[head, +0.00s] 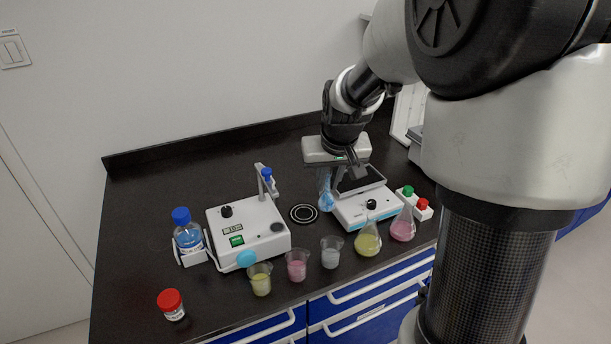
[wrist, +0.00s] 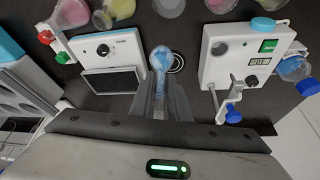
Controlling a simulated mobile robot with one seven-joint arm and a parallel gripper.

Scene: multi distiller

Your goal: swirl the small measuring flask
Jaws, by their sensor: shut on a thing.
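The small measuring flask (head: 326,201) holds blue liquid in its round bulb and has a narrow neck. My gripper (wrist: 160,95) is shut on its neck, and in the wrist view the bulb (wrist: 161,58) sticks out beyond the fingertips. In the head view the flask hangs about upright just left of the white device with the dark screen, near a black ring on the bench. I cannot tell how high it is above the bench. The gripper body hides the flask's top in the head view.
The white device with the screen (head: 352,213) is close on the right; a white instrument (head: 248,238) with a blue-capped post is left. Beakers (head: 297,266) and conical flasks (head: 368,241) line the front. A blue-capped bottle (head: 188,235) and red-capped jar (head: 171,305) stand left. The back-left bench is clear.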

